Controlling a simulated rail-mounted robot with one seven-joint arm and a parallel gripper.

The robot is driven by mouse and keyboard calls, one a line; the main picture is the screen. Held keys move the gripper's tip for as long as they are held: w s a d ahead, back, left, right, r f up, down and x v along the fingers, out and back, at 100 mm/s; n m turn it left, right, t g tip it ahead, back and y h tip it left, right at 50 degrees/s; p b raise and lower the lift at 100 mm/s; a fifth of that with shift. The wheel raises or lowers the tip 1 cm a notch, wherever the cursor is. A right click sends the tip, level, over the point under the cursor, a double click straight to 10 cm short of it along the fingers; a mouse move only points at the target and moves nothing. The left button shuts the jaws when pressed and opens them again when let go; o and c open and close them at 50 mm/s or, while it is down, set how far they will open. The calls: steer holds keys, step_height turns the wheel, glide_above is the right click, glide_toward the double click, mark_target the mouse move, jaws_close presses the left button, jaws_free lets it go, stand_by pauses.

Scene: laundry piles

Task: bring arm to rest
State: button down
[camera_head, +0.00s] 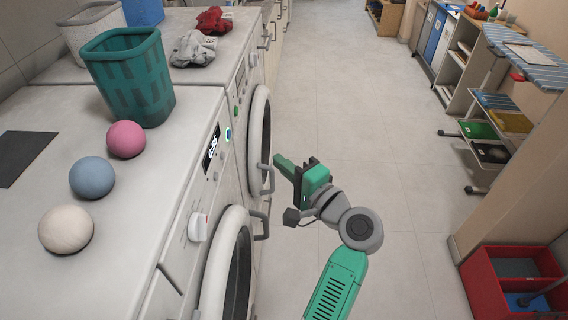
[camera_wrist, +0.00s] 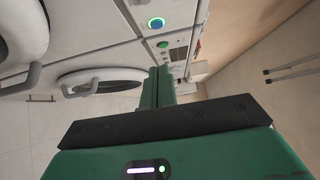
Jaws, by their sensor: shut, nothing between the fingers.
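My gripper (camera_head: 283,163) is green and is held in the air over the floor, in front of the washing machines. Its fingers point left, toward the round door of the farther machine (camera_head: 259,140) in the head view. In the wrist view the two fingertips (camera_wrist: 161,75) lie together, shut with nothing between them. A machine's round door (camera_wrist: 100,82) shows left of the fingers there. I cannot tell whether the fingertips touch the door or its handle.
A teal basket (camera_head: 127,75) and pink (camera_head: 126,139), blue (camera_head: 92,177) and cream (camera_head: 66,230) balls stand on the machine tops. Crumpled clothes (camera_head: 194,48) lie farther back. A red divided bin (camera_head: 480,285) and shelving (camera_head: 461,60) stand at right. The middle floor (camera_head: 345,85) is clear.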

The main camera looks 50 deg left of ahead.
stand_by(0.3)
steer(key=w+d+r+n+t+h+p, duration=0.15)
steer(key=d+r+t+h, duration=0.25)
steer(key=d+r+t, duration=0.5)
steer(key=w+d+r+n+t+h, duration=0.1)
steer(key=w+d+r+t+h, duration=0.2)
steer(key=d+r+t, duration=0.5)
steer(key=s+d+r+m+t+h+p, duration=0.15)
steer(key=s+d+r+t+h, duration=0.25)
steer(key=s+d+r+h, duration=0.45)
steer(key=s+d+r+m+t+h+p, duration=0.1)
steer(key=s+d+r+t+h+p, duration=0.25)
steer(key=d+r, duration=0.75)
step_height(320, 180, up, 36)
steer(key=s+a+y+p, duration=0.1)
steer(key=p, duration=3.2)
steer(key=shift+p, duration=0.4)
